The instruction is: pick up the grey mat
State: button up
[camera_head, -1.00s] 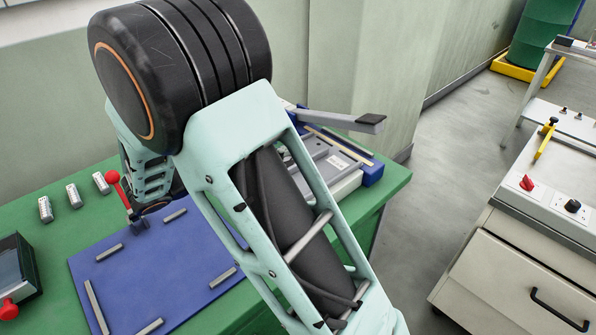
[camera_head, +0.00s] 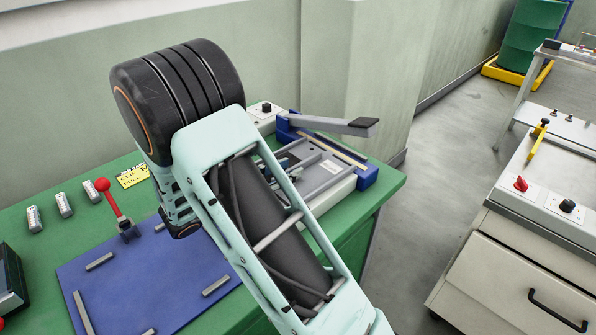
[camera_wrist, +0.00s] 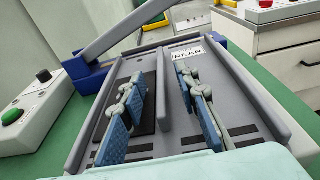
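A dark grey flat piece, which looks like the grey mat (camera_wrist: 146,116), lies on the left part of a lighter grey tray (camera_wrist: 180,132) in the wrist view. My gripper (camera_wrist: 160,76) is open, with its two blue-padded fingers apart over the tray. The left finger is over the dark piece and partly hides it; the right finger is over the right part of the tray. I cannot tell whether either finger touches anything. In the head view my gripper (camera_head: 290,162) is partly behind my arm, over the machine's tray (camera_head: 318,178), and the mat cannot be made out.
A raised grey lever (camera_head: 330,125) on a blue frame stands over the tray's far end. A control box (camera_wrist: 26,112) with a green button is left of it. The green bench (camera_head: 385,185) also bears a blue board (camera_head: 150,290) and a red-knobbed lever (camera_head: 112,200).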

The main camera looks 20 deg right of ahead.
jog(key=shift+x, duration=0.95)
grip_shut()
jog(key=shift+r, duration=0.15)
